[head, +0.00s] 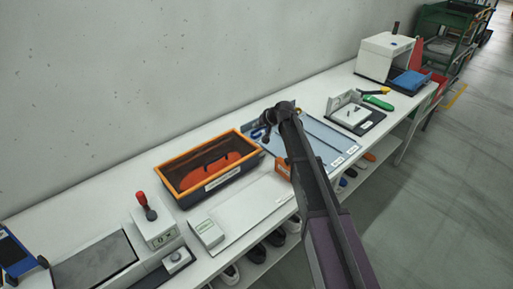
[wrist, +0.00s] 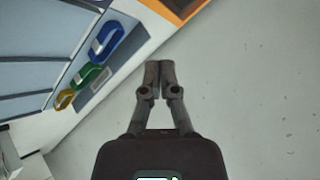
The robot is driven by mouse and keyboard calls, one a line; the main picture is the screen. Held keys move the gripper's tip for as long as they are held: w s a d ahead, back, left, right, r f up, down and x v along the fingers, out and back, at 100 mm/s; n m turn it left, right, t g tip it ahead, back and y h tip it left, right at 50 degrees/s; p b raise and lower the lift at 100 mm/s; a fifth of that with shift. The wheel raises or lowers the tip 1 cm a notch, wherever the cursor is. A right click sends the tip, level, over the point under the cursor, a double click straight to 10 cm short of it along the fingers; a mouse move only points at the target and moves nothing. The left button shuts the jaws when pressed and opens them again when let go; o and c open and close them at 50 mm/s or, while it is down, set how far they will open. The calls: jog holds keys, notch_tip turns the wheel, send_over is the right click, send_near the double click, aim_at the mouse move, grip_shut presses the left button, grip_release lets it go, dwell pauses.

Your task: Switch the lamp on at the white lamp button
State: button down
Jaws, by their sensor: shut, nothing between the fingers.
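I cannot make out for certain which thing is the white lamp button. A small pale box with a round dark-ringed knob (head: 176,257) stands at the near left of the bench, below a white box with a red-knobbed lever (head: 157,228). No lit lamp can be picked out. My gripper (head: 265,134) hangs over the back middle of the bench, well to the right of these boxes. In the wrist view my gripper (wrist: 159,68) has its two fingers together with nothing between them.
An orange-rimmed bin (head: 250,150) stands left of my gripper. A blue-grey panel (head: 318,143) lies beneath and to the right; blue (wrist: 107,42), green (wrist: 85,76) and yellow (wrist: 65,100) loops show beside it. A white board (head: 250,212) lies in front of the bin. Shoes sit below.

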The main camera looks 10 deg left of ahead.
jog(key=shift+f+b, duration=3.8)
jog(key=shift+f, duration=0.2)
jog(key=shift+f, duration=0.1)
jog(key=shift+f+b, duration=0.3)
jog(key=shift+b, duration=0.1)
jog(key=shift+f+b, duration=0.5)
jog(key=shift+b, duration=0.05)
jog(key=shift+r, duration=0.1)
jog(key=shift+r+p, duration=0.85)
jog(key=shift+p, duration=0.1)
jog(key=shift+r+p, duration=2.5)
jog(key=shift+p, duration=0.05)
